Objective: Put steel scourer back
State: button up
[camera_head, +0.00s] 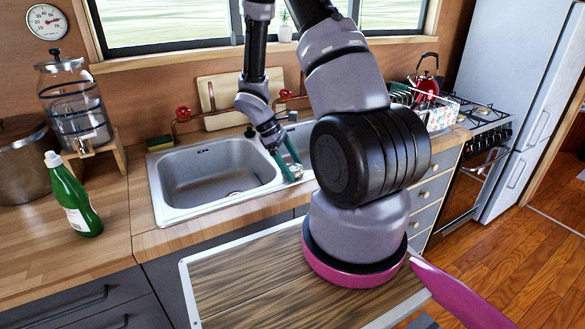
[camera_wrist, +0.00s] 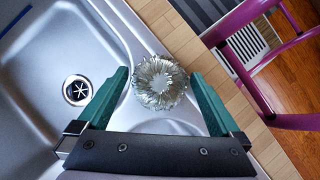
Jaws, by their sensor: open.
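The steel scourer (camera_wrist: 160,82) is a round, silvery, frayed coil. In the wrist view it lies between my gripper's two green fingers, over the sink's rim area beside the basin. My gripper (camera_wrist: 163,95) is open, with a finger on each side of the scourer and visible gaps, so it does not grip it. In the head view my gripper (camera_head: 290,170) points down at the right side of the sink (camera_head: 185,213), and the scourer (camera_head: 297,171) shows only partly behind a finger. A yellow and green sponge (camera_head: 160,144) lies at the sink's back left corner.
A green bottle (camera_head: 75,200) and a glass dispenser (camera_head: 75,105) stand on the left counter. Red taps (camera_head: 184,113) and a cutting board (camera_head: 235,92) are behind the sink. A dish rack (camera_head: 440,113) stands to the right. The sink basin looks empty, with its drain (camera_wrist: 77,90) visible.

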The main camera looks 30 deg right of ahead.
jog(key=v, duration=1.1)
jog(key=s+a+r+m+t+y, duration=0.2)
jog(key=s+r+m+t, duration=0.1)
jog(key=r, duration=0.6)
jog(key=s+a+r+m+t+y, duration=0.2)
jog(key=s+r+m+t, duration=0.2)
jog(key=r, duration=0.6)
jog(key=s+a+r+m+t+y, duration=0.2)
jog(key=s+r+m, duration=0.4)
jog(key=s+r, duration=0.3)
jog(key=shift+a+r+m+t, duration=0.35)
jog(key=shift+a+t, duration=0.15)
jog(key=shift+t, duration=0.6)
